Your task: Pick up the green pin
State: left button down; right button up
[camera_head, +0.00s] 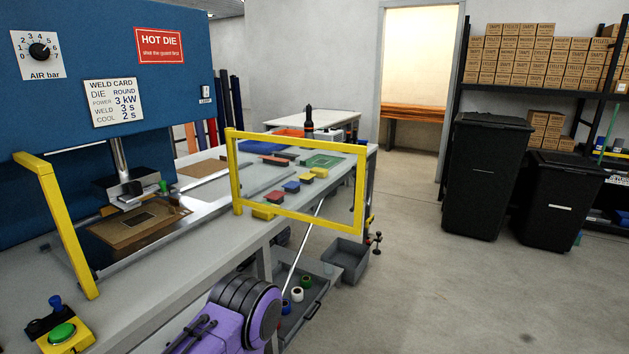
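A small green upright piece (164,186) stands beside the press head (124,188) on the welder bench at the left. It looks like a pin, but it is too small to be sure. A flat brown plate (118,232) lies on the bench just in front of the press head. A purple link of one of my arms (240,308) shows at the bottom middle, below the bench's front edge. Neither of my grippers is in the picture, so what they hold cannot be seen.
A yellow guard frame (361,190) stands across the bench's right part, with colored blocks (291,187) behind it. A yellow post (58,225) and a green button box (62,333) are at the left. An open drawer (318,293) juts out below.

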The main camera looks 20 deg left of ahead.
aim_at(162, 183)
jog(key=z, duration=0.95)
jog(key=k, duration=1.2)
jog(key=z, duration=0.75)
jog(key=i, duration=1.45)
jog(key=u, duration=0.75)
jog(key=i, duration=2.45)
jog(key=u, duration=1.55)
jog(key=i, duration=1.05)
jog(key=u, duration=2.25)
jog(key=i, duration=1.25)
jog(key=u, duration=0.5)
